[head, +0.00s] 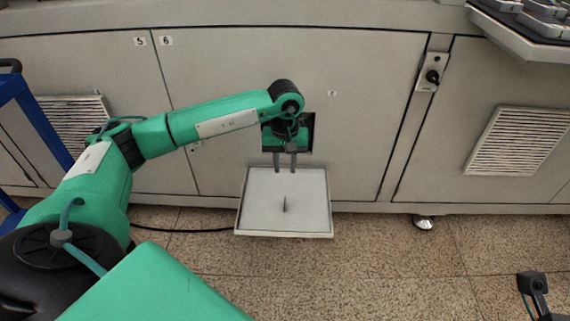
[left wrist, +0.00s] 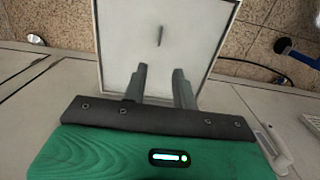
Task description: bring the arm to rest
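My left arm reaches in from the left in the head view, and its gripper (head: 285,172) hangs with the fingers pointing down. The two fingers are parallel with a clear gap between them, and nothing is between them. They show in front of the back part of a pale square tray (head: 260,222). In the left wrist view the gripper (left wrist: 158,72) also shows two separated fingers over the tray's lower edge. A small thin dark piece (head: 285,206) is on the tray floor, apart from the fingers; it also shows in the wrist view (left wrist: 159,36).
A pale cabinet front (head: 365,90) runs behind the arm, with a dark square opening beside the wrist. A switch box (head: 432,75), a vent grille (head: 518,140) and a caster (head: 423,222) are on the right. A blue frame (head: 35,115) stands left. Speckled floor (head: 390,265) is mostly clear.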

